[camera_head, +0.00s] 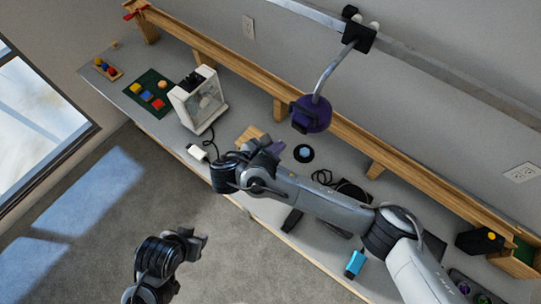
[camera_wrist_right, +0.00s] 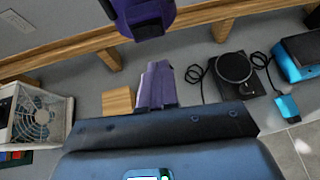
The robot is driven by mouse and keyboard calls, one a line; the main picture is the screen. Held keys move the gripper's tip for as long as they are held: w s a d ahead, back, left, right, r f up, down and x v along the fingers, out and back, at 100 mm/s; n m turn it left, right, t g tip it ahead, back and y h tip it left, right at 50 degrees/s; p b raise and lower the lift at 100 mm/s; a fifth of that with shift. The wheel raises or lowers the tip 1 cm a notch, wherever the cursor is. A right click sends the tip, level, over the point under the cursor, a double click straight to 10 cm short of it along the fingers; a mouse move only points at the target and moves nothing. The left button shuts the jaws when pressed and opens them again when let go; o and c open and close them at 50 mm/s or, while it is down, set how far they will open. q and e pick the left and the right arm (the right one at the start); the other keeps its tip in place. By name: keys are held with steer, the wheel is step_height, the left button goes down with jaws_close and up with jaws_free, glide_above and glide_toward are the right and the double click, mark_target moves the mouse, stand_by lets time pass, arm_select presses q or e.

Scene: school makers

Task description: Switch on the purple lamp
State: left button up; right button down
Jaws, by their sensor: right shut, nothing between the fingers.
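The purple lamp (camera_head: 312,115) hangs over the bench on a grey jointed arm, and its head also shows at the top of the right wrist view (camera_wrist_right: 138,14). I see no light from it; its underside is hidden in the head view. My right gripper (camera_head: 274,147) is shut and empty, below and left of the lamp head, apart from it. Its fingers show in the right wrist view (camera_wrist_right: 157,84), below the lamp head. My left gripper (camera_head: 199,242) is off the bench's front edge; its finger opening is unclear.
A white fan unit (camera_head: 197,98) stands left on the bench, beside a green mat (camera_head: 150,92) with blocks. A round dark piece with a blue centre (camera_head: 303,153) lies under the lamp. A wooden rail (camera_head: 230,60) runs along the back. A light-blue device (camera_head: 355,263) is near the front.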

mark_target(301, 132)
steer(key=b+x, duration=0.1)
steer(key=x, duration=0.1)
steer(key=r+b+x, duration=0.1)
steer(key=x, duration=0.3)
steer(key=shift+w+d+b, duration=0.35)
steer(key=shift+w+b, duration=0.05)
steer(key=shift+w+d, duration=0.2)
steer(key=shift+w, duration=0.1)
arm_select(q)
steer(key=shift+a+f, duration=0.15)
steer(key=shift+f, duration=1.65)
arm_select(e)
steer(key=shift+w+d+f, duration=0.1)
steer(key=shift+w+d, duration=0.15)
steer(key=shift+w, duration=0.1)
